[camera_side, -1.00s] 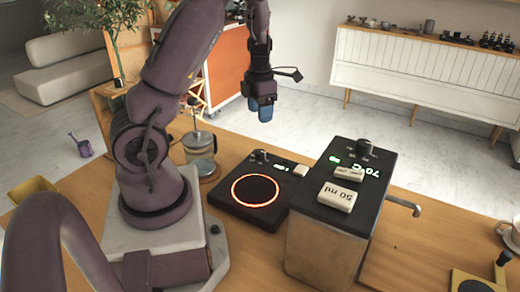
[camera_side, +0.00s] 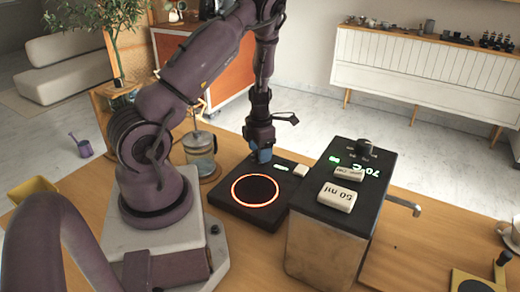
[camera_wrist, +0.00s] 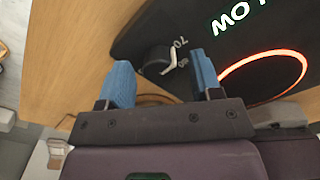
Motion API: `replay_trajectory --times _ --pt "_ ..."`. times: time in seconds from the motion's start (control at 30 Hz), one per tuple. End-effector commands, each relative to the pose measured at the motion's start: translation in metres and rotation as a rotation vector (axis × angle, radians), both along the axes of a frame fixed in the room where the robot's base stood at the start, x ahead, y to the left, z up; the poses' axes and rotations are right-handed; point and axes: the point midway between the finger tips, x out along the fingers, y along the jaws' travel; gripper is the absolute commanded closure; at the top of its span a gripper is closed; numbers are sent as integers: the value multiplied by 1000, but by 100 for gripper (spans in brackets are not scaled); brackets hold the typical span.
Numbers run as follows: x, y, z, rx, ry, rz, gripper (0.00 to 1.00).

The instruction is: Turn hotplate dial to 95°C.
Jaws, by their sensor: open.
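The black hotplate (camera_side: 228,194) lies on the wooden counter with its ring glowing orange-red. Its dial (camera_wrist: 158,58) is a dark round knob near the plate's edge, with the marks 70 and 95 partly readable beside it in the wrist view. My gripper (camera_side: 263,155) points down over the dial in the side view and hides it there. In the wrist view the blue fingers of my gripper (camera_wrist: 161,82) are apart, one on each side of the dial's line. The dial is ahead of the fingers, and I cannot tell whether they touch it.
A water dispenser box (camera_side: 325,245) with buttons and a green 70°C display stands right of the hotplate. A glass press jug (camera_side: 200,152) stands to the left.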

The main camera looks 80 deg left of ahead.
Motion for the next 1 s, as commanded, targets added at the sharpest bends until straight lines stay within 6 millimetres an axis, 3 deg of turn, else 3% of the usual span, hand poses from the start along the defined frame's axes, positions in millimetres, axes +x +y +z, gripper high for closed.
replay_trajectory --times 0.17,0.4,0.77,1.0 --pt "0 0 0 0 -1 0 41" --pt "0 0 0 0 -1 0 91" --pt "0 0 1 0 -1 -49 90" --pt "0 0 1 0 -1 -201 90"
